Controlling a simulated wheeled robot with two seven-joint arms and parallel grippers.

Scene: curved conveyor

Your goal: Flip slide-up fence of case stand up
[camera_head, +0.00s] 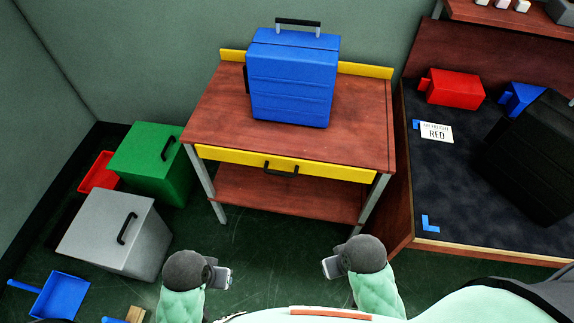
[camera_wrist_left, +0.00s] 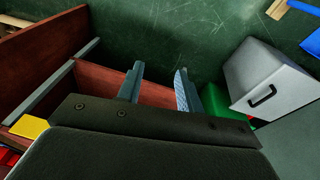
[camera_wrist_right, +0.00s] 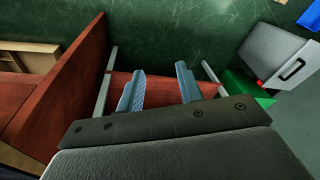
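The case stand (camera_head: 215,110) is a red-brown table with grey legs and a lower shelf (camera_head: 275,195). Its yellow front fence (camera_head: 225,155) lies along the front edge, with its top about level with the tabletop, and carries a black handle (camera_head: 281,172). A blue case (camera_head: 290,80) stands upright on the tabletop. My left gripper (camera_head: 228,278) and right gripper (camera_head: 326,268) are in front of the stand, low and apart from it. Both are empty, with fingers apart in the left wrist view (camera_wrist_left: 158,85) and right wrist view (camera_wrist_right: 160,85).
A green box (camera_head: 150,160) and a grey box (camera_head: 112,232) stand on the floor to the left, with a blue dustpan (camera_head: 62,296) nearby. A dark-topped table (camera_head: 450,190) with a black case (camera_head: 535,160) is at right. The floor before the stand is clear.

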